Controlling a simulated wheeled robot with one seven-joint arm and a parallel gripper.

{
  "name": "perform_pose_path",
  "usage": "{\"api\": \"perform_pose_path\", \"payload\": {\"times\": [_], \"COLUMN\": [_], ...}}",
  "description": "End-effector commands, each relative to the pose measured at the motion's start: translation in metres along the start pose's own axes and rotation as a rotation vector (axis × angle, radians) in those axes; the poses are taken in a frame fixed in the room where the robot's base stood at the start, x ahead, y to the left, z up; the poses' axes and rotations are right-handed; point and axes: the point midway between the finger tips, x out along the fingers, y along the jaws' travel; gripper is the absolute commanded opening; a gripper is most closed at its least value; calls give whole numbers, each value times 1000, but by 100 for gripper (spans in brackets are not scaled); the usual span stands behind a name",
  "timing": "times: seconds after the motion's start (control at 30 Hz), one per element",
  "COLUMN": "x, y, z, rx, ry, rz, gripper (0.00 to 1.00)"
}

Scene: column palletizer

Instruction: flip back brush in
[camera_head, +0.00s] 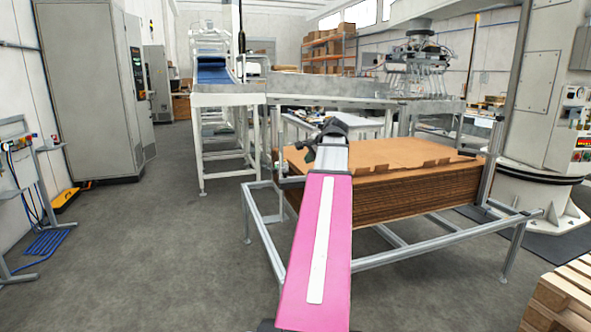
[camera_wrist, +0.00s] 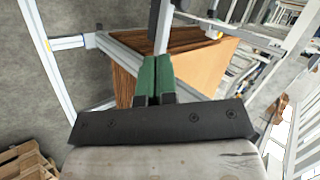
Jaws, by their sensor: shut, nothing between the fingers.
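My gripper (camera_wrist: 155,78) shows in the wrist view as two green fingers pressed together, shut with nothing between them. A grey upright post (camera_wrist: 160,18) of the frame stands just beyond the fingertips. I cannot tell whether they touch it. Small dark fittings show near the top of the wrist view, but I cannot make out the brush for certain. The stack of brown cardboard sheets (camera_head: 400,192) sits in a metal frame in the head view. It also shows behind the fingers in the wrist view (camera_wrist: 208,66). In the head view my pink arm hides the fingertips and the stack's near left corner.
The frame's low metal rails (camera_head: 440,240) surround the stack, with an upright post (camera_head: 492,160) at its right. A wooden pallet (camera_head: 565,300) lies at lower right. A conveyor (camera_head: 212,75) stands behind. A grey cabinet (camera_head: 90,90) is at left. The floor at left is mostly clear.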

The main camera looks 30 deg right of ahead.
Motion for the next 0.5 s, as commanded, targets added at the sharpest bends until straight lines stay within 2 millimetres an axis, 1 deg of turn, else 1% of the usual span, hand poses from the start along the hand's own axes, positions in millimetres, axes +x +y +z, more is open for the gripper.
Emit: {"api": "perform_pose_path", "payload": {"times": [0.17, 0.5], "x": [18, 80], "y": [0, 0], "z": [0, 0], "rx": [0, -1], "ry": [0, -2], "rz": [0, 2], "gripper": [0, 0]}}
